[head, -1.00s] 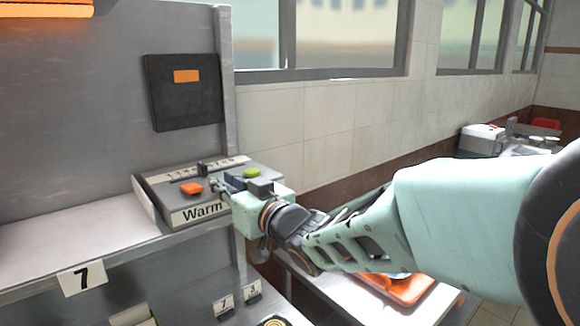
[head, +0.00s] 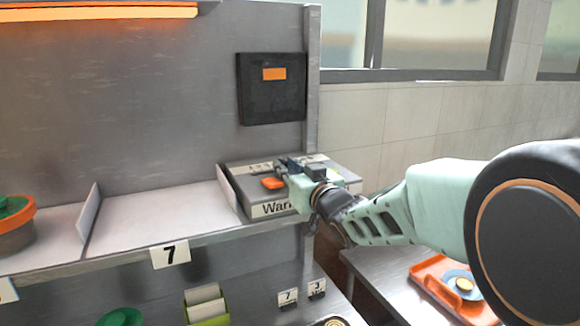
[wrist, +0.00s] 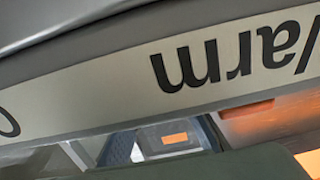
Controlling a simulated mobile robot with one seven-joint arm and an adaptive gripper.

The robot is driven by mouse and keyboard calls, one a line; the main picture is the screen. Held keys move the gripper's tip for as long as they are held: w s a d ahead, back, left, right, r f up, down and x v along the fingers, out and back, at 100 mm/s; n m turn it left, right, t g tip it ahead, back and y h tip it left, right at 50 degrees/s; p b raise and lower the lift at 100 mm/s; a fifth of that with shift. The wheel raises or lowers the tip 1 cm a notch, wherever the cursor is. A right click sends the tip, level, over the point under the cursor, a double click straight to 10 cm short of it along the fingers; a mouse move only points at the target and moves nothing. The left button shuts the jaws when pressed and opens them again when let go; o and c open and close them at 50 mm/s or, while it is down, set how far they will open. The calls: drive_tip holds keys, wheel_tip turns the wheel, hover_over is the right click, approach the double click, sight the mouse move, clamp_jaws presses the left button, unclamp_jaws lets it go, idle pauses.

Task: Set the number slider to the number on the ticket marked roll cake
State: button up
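The grey control box (head: 237,187) marked "Warm" sits at the right end of the shelf. Its number scale (head: 258,168) runs along the back of its top; digits are too small to read surely, and the slider knob is not clearly told apart from my gripper. My gripper (head: 290,168) is over the box's top, right of the orange button (head: 272,183); its finger gap is not clear. Two small tickets (head: 288,297) (head: 317,288) stand below the shelf, seeming to read 7 and 3; their small markings are unreadable. The wrist view shows the "Warm" label (wrist: 225,62) upside down.
A larger "7" tag (head: 170,254) hangs on the shelf edge. An orange-rimmed pot (head: 14,238) stands at the left, with clear shelf between dividers. A dark panel (head: 270,100) is on the back wall. An orange tray (head: 432,285) lies on the lower right table.

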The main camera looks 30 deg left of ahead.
clamp_jaws()
drive_tip(key=shift+w+d, duration=0.75)
drive_tip(key=shift+w, duration=0.2)
unclamp_jaws()
drive_tip(key=shift+s, duration=0.1)
drive_tip(key=v, duration=1.2)
drive_tip(key=shift+r, duration=0.1)
